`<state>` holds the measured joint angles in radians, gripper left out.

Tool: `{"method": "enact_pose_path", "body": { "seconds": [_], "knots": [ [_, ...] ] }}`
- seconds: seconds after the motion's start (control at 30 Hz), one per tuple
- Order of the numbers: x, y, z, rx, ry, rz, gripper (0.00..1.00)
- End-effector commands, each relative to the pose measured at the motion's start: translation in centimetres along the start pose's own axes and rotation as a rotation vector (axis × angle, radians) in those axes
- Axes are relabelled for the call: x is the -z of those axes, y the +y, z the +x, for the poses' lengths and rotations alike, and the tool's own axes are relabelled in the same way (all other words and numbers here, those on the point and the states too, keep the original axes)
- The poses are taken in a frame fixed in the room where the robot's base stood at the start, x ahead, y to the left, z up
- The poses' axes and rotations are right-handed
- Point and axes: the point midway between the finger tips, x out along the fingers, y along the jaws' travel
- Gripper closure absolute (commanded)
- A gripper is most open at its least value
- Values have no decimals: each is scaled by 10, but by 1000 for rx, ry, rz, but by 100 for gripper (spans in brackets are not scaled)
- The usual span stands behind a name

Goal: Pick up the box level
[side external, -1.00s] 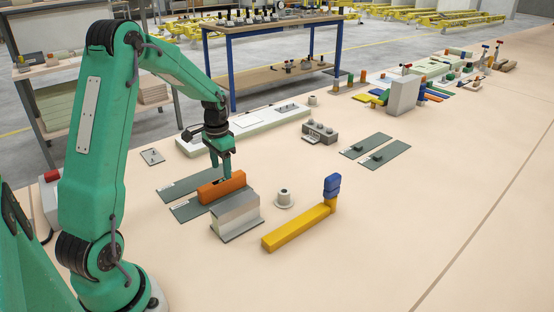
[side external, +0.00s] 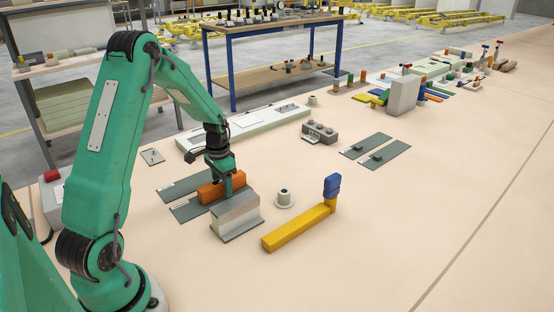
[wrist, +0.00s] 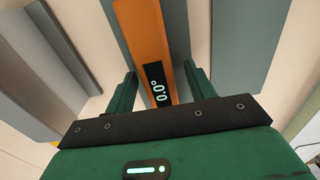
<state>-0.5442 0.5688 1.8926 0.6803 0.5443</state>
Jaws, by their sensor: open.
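The box level is an orange bar (side external: 212,193) standing on edge on the table in the side external view. In the wrist view the orange level (wrist: 142,35) runs up from between the fingers, and its black display reads 0.0°. My gripper (side external: 228,184) is down at the level, pointing downward. In the wrist view my gripper (wrist: 159,72) is open, with one green finger on each side of the level. Gaps show between the fingers and its sides, so it is not clasped.
A grey metal block (side external: 237,214) stands close in front of the level. Dark grey plates (side external: 186,212) lie beside and behind it. The table's right front is clear.

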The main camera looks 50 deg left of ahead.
Motion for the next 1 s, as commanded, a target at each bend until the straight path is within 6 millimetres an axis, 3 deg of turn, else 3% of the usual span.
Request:
{"method": "enact_pose_path", "body": {
  "seconds": [0.53,0.8,1.0],
  "knots": [
    [0,0,2,0,0,0,45],
    [0,0,2,0,0,0,98],
    [0,0,2,1,1,0,100]
  ]
}}
